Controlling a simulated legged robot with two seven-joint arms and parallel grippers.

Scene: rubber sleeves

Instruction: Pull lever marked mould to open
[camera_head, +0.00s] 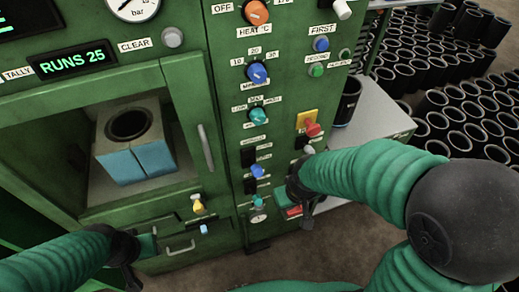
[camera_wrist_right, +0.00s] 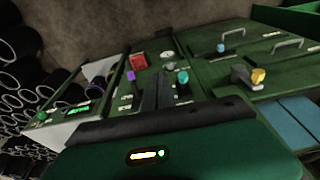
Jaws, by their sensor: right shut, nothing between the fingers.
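The green machine panel (camera_head: 228,130) carries several small levers and knobs with labels too small to read surely, so I cannot tell which lever is marked mould. A yellow-knobbed lever (camera_head: 197,204) is below the window; it also shows in the right wrist view (camera_wrist_right: 258,76). A blue knob (camera_head: 257,171) and a teal knob (camera_head: 258,201) are on the right column. My right gripper (camera_head: 306,220) is shut and empty in front of the column's lower right; its fingers (camera_wrist_right: 156,90) are beside a teal knob (camera_wrist_right: 183,77) in the wrist view. My left gripper (camera_head: 132,278) is at lower left, its jaws unclear.
A grey two-part block (camera_head: 134,150) with a round bore sits in the window, its front blue. A vertical handle (camera_head: 206,147) stands beside the window. A red knob on yellow (camera_head: 311,127) is near the right arm. Many black sleeves (camera_head: 455,110) stand at right.

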